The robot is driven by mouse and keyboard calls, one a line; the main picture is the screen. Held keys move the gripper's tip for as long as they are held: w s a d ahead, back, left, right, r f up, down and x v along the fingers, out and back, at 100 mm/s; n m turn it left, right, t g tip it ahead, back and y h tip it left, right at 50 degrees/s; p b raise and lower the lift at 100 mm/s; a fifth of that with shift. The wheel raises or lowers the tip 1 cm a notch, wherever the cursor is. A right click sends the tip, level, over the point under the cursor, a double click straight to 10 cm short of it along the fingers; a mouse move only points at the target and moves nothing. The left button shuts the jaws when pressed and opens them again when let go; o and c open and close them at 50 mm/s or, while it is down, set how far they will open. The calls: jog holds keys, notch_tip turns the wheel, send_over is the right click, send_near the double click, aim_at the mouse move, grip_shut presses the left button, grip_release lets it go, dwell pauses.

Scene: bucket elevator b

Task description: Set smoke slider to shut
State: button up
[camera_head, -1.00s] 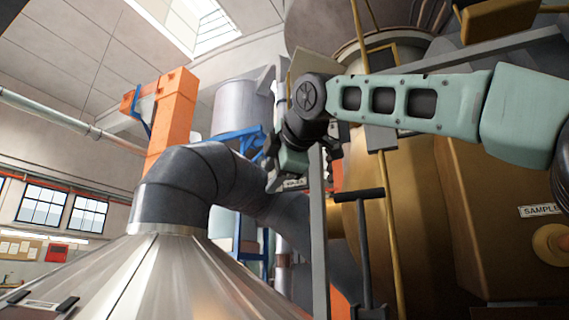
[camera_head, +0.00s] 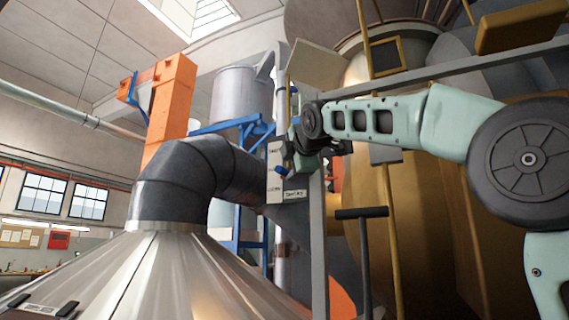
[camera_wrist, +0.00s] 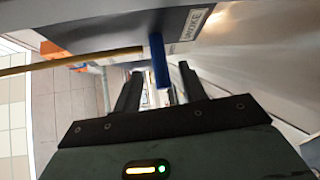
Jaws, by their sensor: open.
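The smoke slider's blue handle (camera_wrist: 159,62) shows in the wrist view as a short upright bar beside a grey panel edge with a label (camera_wrist: 193,24) that appears to read SMOKE. My gripper (camera_wrist: 161,82) is open, its two dark fingers on either side of the blue handle in the picture, with a gap on both sides. In the head view a pale labelled plate (camera_head: 274,170) carries a blue piece (camera_head: 281,171), probably the same handle. My gripper (camera_head: 292,158) is close to it and partly hidden by my wrist. The slider's setting cannot be read.
A grey post (camera_head: 319,240) stands just right of the plate. A black T-handle (camera_head: 362,213) and yellow rods (camera_head: 388,220) are farther right. A dark bent duct (camera_head: 190,180) and metal cone (camera_head: 150,275) fill the left. A yellow rod (camera_wrist: 70,60) crosses near my fingers.

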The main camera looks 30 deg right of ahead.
aim_at(286, 170)
jog(key=p+x, duration=0.2)
jog(key=x, duration=0.2)
jog(key=shift+r, duration=0.2)
jog(key=shift+w+d+f, duration=0.1)
jog(key=shift+w+f, duration=0.15)
jog(key=shift+w, duration=0.25)
grip_shut()
notch_tip(286, 170, up, 8)
jog(key=p, duration=0.3)
jog(key=shift+d, duration=0.1)
jog(key=shift+s+r, duration=0.1)
jog(key=shift+r, duration=0.65)
